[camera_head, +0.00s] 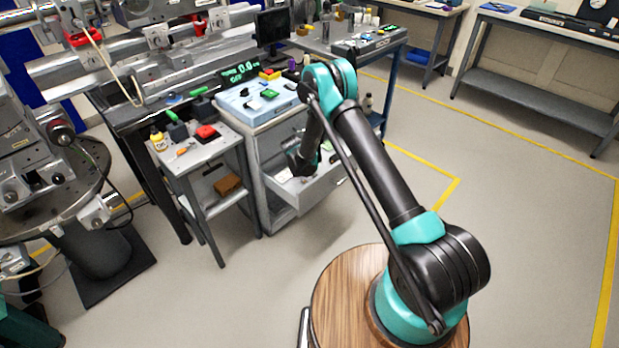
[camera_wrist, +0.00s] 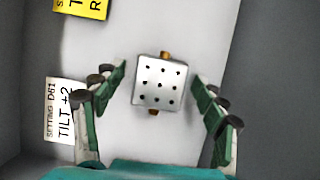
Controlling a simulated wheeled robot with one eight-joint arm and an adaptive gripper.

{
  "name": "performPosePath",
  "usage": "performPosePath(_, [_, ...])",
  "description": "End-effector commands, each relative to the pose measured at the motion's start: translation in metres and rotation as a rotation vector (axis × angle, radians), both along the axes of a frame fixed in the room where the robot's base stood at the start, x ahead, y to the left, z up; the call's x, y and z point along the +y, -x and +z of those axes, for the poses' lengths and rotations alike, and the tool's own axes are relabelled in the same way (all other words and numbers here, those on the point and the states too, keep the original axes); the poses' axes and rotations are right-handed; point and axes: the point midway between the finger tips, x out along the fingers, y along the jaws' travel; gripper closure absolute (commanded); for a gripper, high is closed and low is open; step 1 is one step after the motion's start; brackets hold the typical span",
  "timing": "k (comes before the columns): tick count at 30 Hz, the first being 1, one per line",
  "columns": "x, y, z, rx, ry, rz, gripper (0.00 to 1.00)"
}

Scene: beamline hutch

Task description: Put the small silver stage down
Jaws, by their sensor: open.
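The small silver stage (camera_wrist: 158,82) is a square plate with several dark holes and a brass-coloured knob at its top and bottom edges. In the wrist view it lies on a pale surface between the fingers of my gripper (camera_wrist: 160,74). The green-padded fingers are open, with a gap on both sides of the stage. In the head view my gripper (camera_head: 303,163) is low over the open drawer (camera_head: 318,197) of the grey cabinet. The stage cannot be made out there.
In the wrist view, a white card (camera_wrist: 60,112) reading "SETTING D61 TILT +2" lies left of the stage, and a yellow label (camera_wrist: 82,8) is cut off above. A small side table (camera_head: 195,150) stands left of the cabinet. The floor right of my arm is clear.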

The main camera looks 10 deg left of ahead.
Motion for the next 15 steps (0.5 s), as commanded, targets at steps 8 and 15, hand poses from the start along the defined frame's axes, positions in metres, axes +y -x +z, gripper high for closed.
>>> performPosePath(8, [0.006, 0.008, 0.027, 0.000, 0.001, 0.002, 0.28])
performPosePath(15, [0.018, 0.023, 0.071, 0.000, 0.000, 0.001, 0.28])
